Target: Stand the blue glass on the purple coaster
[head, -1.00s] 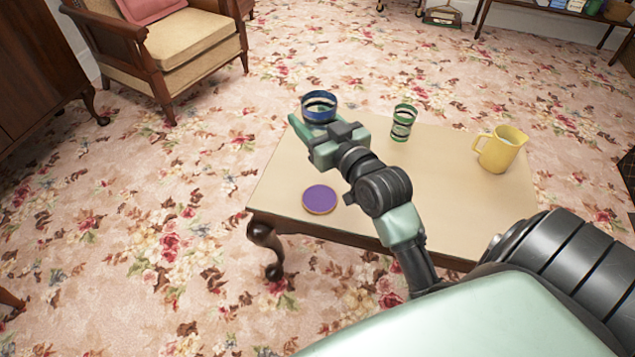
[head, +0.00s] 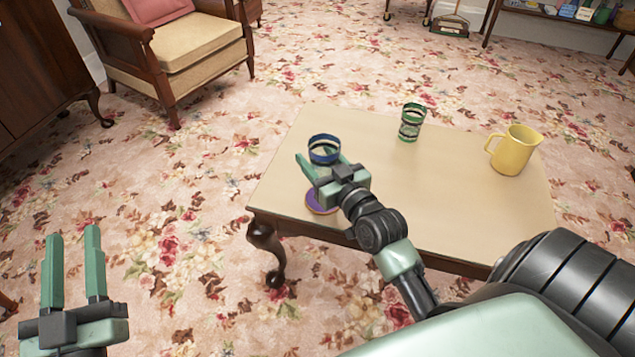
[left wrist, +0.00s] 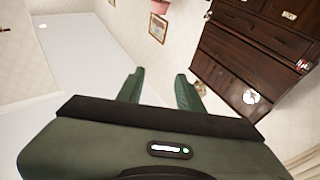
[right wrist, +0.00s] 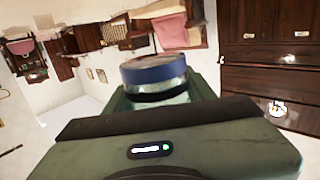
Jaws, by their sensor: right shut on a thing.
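The blue glass (head: 324,149) is a clear tumbler with a blue rim band and a dark band. My right gripper (head: 325,168) is shut on it; the glass also shows between the fingers in the right wrist view (right wrist: 155,75). The purple coaster (head: 318,200) lies near the table's front left corner, partly hidden behind the right gripper. The glass looks upright, a little beyond the coaster in the head view; I cannot tell its height above the table. My left gripper (head: 73,268) is open and empty, left of the table; its fingers show apart in the left wrist view (left wrist: 158,92).
The beige table (head: 450,205) also holds a green-banded glass (head: 411,122) at the back and a yellow jug (head: 514,150) at the right. The table's middle is clear. An armchair (head: 185,55) stands beyond on the flowered carpet.

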